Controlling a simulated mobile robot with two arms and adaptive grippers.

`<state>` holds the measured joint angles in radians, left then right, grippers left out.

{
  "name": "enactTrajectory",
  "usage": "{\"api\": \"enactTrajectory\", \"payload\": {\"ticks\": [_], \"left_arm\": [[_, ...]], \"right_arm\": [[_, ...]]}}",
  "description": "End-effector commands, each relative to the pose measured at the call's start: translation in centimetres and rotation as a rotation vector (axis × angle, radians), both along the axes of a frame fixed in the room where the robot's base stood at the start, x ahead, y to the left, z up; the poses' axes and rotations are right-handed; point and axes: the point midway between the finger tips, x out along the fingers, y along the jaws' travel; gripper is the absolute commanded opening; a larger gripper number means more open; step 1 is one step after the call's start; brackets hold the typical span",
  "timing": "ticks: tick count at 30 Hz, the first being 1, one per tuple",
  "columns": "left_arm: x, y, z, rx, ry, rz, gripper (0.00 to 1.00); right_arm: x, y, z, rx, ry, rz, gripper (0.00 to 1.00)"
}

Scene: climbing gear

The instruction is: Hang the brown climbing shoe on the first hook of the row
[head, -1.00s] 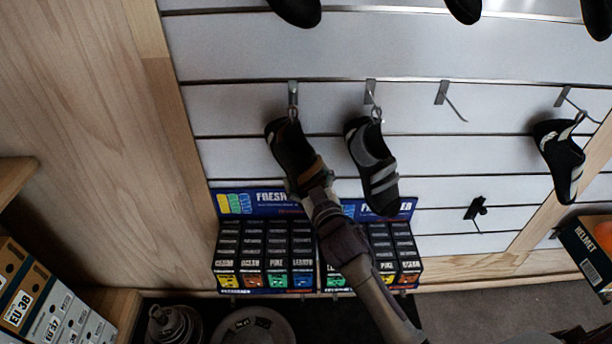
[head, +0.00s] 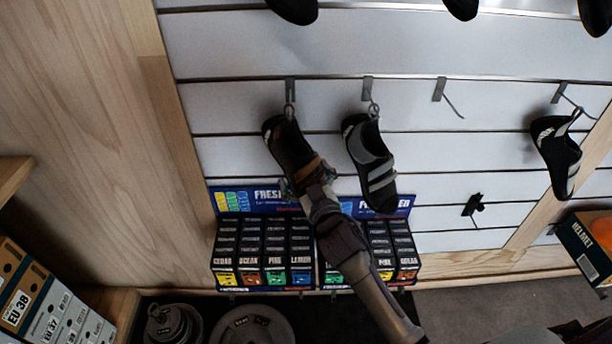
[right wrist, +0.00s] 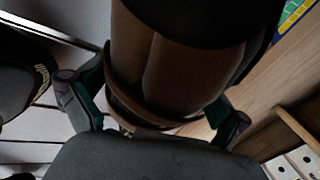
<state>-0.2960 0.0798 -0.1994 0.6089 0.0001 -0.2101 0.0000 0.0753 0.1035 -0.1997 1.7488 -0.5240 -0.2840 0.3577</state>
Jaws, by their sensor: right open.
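The brown climbing shoe (head: 288,145), black with brown straps, hangs by its loop from the first hook (head: 290,88) at the left end of the row in the head view. My right gripper (head: 308,186) is at the shoe's lower end, with its arm coming up from below. In the right wrist view the shoe (right wrist: 180,60) lies between the spread fingers of the right gripper (right wrist: 150,112), which is open. Whether a finger still touches the shoe cannot be told. My left gripper is not in view.
A grey-strapped black shoe (head: 372,165) hangs close by on the second hook. The third hook (head: 440,90) is empty, and another shoe (head: 557,155) hangs farther right. A display of small boxes (head: 262,250) stands below. A helmet box (head: 585,250) is at the right.

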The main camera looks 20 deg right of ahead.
Motion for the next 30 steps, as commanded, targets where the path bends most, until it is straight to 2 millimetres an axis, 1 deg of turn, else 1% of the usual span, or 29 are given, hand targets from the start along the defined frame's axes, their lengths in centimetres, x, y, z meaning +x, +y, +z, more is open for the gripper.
{"api": "enactTrajectory", "payload": {"ticks": [2,5,12,15,18,21,24,28,30], "left_arm": [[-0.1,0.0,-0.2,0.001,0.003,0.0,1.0],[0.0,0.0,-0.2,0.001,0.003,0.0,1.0],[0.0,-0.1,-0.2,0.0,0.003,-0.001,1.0],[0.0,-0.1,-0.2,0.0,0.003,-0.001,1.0],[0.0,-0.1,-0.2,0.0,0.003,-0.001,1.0],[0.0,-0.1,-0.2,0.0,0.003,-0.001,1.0],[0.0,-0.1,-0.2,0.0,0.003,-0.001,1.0],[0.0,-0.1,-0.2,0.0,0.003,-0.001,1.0],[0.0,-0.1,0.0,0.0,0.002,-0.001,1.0]], "right_arm": [[-0.5,0.0,0.0,0.0,0.0,0.0,1.0],[-1.8,-0.1,-0.1,0.001,0.001,0.0,1.0],[-6.9,-0.3,0.0,0.002,0.001,0.001,1.0],[-8.9,-0.4,0.1,0.001,-0.001,0.0,1.0],[-10.4,-0.5,0.1,0.002,0.0,0.0,1.0],[-11.4,-0.6,0.1,0.001,-0.001,0.0,1.0],[-11.8,-0.6,0.2,0.0,-0.003,0.001,1.0],[-11.9,-0.6,0.2,0.0,-0.002,0.001,1.0],[-11.9,-0.6,-0.5,-0.001,0.015,0.001,1.0]]}}
